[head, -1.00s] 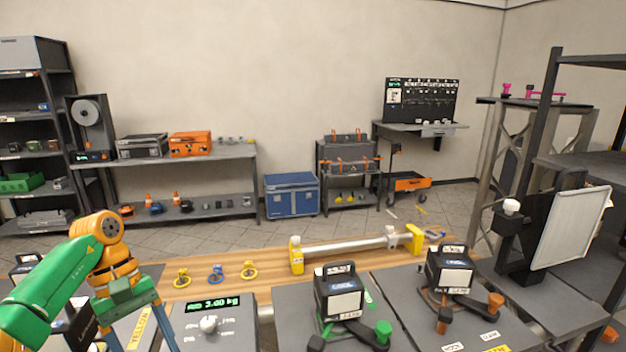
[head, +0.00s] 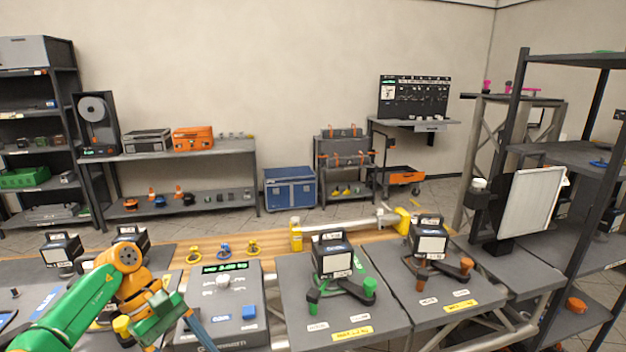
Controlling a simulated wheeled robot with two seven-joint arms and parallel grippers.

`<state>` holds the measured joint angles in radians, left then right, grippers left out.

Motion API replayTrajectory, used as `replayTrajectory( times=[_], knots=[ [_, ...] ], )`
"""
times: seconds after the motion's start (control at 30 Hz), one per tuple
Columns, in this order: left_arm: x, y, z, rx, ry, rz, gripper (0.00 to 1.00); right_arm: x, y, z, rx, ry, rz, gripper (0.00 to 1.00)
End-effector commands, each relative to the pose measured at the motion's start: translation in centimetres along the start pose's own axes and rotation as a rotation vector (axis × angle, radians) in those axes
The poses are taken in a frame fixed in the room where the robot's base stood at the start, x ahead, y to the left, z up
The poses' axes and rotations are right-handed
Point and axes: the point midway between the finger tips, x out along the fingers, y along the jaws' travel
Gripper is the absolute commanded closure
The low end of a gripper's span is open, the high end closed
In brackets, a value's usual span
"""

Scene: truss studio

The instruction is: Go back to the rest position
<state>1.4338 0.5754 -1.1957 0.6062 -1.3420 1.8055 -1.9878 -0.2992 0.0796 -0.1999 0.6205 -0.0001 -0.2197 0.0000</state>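My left arm comes in from the lower left, green with an orange joint. Its gripper (head: 176,335) has a green body and hangs low over the left part of the workbench, left of the grey scale unit (head: 205,312). One blue finger shows, splayed to the right along the scale's left side. The other finger is mostly hidden and the tips run out at the bottom edge. I see nothing held. My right gripper is not in view.
Black weights on green (head: 332,256) and orange (head: 428,236) stands occupy grey panels on the bench. Coloured rings (head: 224,250) and a silver bar (head: 345,226) lie behind. A tilted white panel (head: 531,205) and dark shelving (head: 590,200) stand at right. A blue chest (head: 290,190) sits on the floor.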

Motion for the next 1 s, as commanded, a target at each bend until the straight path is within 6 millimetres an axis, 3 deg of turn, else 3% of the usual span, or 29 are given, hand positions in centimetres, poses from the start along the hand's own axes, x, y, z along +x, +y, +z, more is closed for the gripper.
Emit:
replayTrajectory(
  times=[0.17,0.23,0.37,0.4,0.47,0.5,0.57,0.63,0.67,0.73,0.8,0.9,1.0],
  knots=[
    [5.2,3.4,1.7,-0.201,-0.186,0.142,0.3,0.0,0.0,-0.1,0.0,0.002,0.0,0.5],
    [7.8,5.2,2.7,-0.358,-0.315,0.219,0.3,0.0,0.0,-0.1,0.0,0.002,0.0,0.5],
    [12.3,8.6,3.7,-0.806,-0.633,0.358,0.3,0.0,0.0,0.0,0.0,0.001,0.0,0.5],
    [13.6,9.3,3.4,-0.996,-0.751,0.394,0.3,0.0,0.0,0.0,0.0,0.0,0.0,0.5],
    [15.9,9.8,1.8,-1.344,-0.943,0.437,0.3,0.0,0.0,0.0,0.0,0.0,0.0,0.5],
    [18.1,9.3,-0.3,-1.64,-1.09,0.459,0.3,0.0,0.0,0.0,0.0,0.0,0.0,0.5],
    [22.0,6.4,-4.5,-2.135,-1.303,0.486,0.3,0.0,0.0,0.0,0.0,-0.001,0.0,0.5],
    [26.1,1.6,-8.3,-2.593,-1.47,0.517,0.3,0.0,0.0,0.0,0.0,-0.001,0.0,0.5],
    [27.9,-0.7,-9.5,2.658,1.466,-0.511,0.3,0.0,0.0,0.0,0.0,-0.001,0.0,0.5],
    [31.8,-6.9,-11.4,2.361,1.222,-0.44,0.3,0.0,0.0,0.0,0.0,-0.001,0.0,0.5],
    [35.4,-13.4,-12.0,2.083,1.014,-0.4,0.3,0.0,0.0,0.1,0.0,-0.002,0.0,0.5],
    [39.4,-22.2,-11.1,1.735,0.776,-0.38,0.3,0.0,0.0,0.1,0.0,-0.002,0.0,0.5],
    [41.7,-28.8,-9.1,1.477,0.615,-0.382,0.3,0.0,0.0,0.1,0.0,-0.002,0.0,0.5]
  ],
)
